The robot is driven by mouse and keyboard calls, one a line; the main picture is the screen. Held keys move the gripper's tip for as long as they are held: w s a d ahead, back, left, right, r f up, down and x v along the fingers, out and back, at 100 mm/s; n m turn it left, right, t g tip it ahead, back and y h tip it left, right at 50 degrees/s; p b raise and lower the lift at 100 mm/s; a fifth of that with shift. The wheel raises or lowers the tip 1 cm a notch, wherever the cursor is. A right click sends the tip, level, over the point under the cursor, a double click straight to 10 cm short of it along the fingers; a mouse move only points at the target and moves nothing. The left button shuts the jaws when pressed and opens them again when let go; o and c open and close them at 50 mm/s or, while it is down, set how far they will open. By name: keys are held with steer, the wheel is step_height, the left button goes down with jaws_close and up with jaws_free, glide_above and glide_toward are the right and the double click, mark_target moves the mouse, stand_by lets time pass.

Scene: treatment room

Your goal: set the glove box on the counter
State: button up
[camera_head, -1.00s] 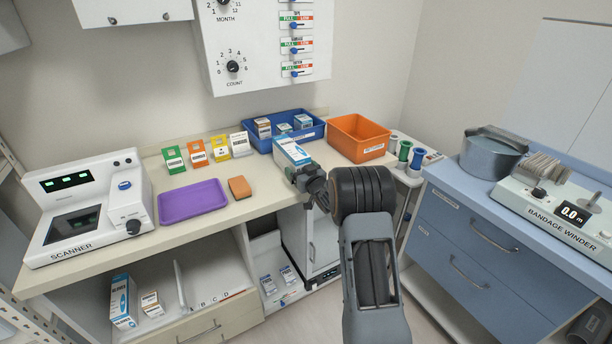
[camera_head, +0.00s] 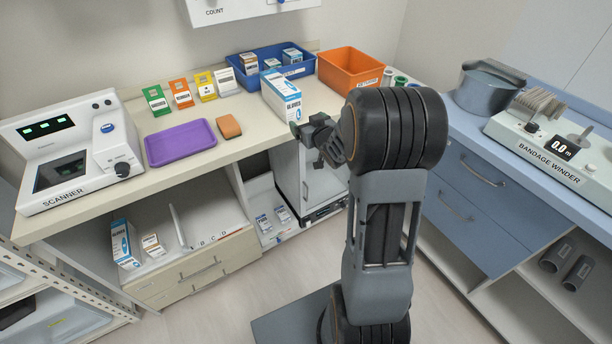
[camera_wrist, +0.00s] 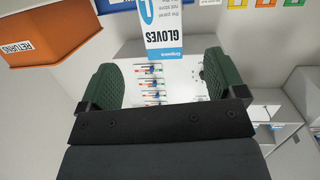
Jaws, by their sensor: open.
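The glove box (camera_head: 281,96), white and blue, stands on the beige counter (camera_head: 237,139) near its front edge, in front of the blue bin. In the wrist view the box (camera_wrist: 168,27), with "GLOVES" on it, is beyond the fingertips and between their lines. My gripper (camera_head: 306,128) is at the counter's front edge, just in front of the box. In the wrist view its green fingers (camera_wrist: 160,76) are wide apart with nothing between them. My wrist and arm partly cover the gripper in the head view.
A blue bin (camera_head: 237,72) with small boxes and an orange bin (camera_head: 334,83) stand behind. A purple tray (camera_head: 180,143), an orange-brown block (camera_head: 229,127) and the scanner (camera_head: 45,190) are to the left. Another blue-white box (camera_head: 123,240) is on the lower shelf.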

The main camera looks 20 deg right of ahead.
steer(key=s+a+g, duration=0.6)
steer(key=s, duration=0.7)
steer(key=s+a+r+g, duration=0.1)
steer(key=s+a+g, duration=0.5)
steer(key=s, duration=0.7)
steer(key=shift+s+a+m+g, duration=0.3)
steer(key=shift+a+g, duration=0.1)
steer(key=shift+a, duration=0.3)
step_height(320, 180, up, 7)
steer(key=p, duration=0.5)
steer(key=shift+s+f+p, duration=0.1)
steer(key=shift+f+p, duration=0.1)
steer(key=shift+p, duration=0.15)
